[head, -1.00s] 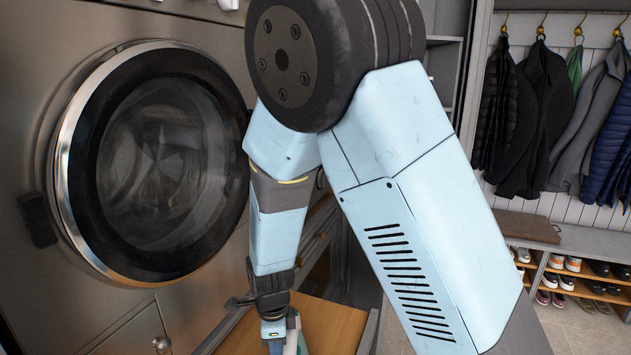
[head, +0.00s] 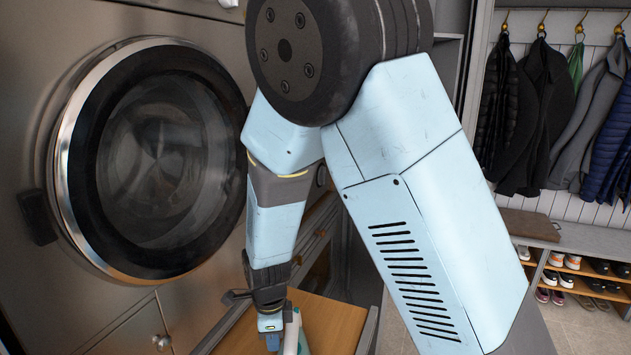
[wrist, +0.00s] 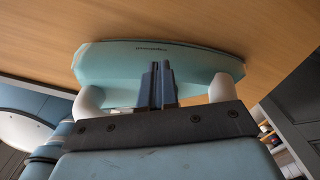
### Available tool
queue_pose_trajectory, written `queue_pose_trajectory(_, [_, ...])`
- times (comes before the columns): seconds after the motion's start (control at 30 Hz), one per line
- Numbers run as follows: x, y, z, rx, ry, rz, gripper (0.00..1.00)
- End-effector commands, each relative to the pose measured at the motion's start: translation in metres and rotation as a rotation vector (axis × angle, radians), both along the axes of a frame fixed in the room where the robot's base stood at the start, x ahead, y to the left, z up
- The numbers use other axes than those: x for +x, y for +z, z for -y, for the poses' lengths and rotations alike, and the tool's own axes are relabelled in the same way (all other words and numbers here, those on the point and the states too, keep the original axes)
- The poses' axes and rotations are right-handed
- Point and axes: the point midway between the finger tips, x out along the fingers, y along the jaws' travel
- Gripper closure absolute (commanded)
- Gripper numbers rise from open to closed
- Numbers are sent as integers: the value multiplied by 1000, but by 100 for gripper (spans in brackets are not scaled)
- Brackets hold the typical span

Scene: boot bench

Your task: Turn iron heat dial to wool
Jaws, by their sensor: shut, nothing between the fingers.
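The iron (wrist: 115,60) is pale teal with white handle parts (wrist: 222,88). In the wrist view it spans the upper middle against the wooden surface. In the head view only a white and teal sliver of the iron (head: 293,337) shows at the bottom, just right of my gripper (head: 270,340). My gripper (wrist: 158,82) is shut and empty, its dark blue fingers together in front of the iron's body, between the white parts. I cannot tell whether the fingertips touch it. The heat dial and its markings are not visible.
The wooden top (head: 335,320) lies under the iron. A large front-loading washer (head: 150,160) stands close at left. Coats (head: 540,110) hang at right above a shoe rack (head: 575,275). My arm blocks much of the middle of the head view.

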Motion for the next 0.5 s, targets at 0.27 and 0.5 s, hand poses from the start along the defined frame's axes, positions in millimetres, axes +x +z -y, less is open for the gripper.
queue_pose_trajectory(0.27, [0,28,-1,4,2,2,100])
queue_pose_trajectory(0.5, [0,47,-1,2,1,1,100])
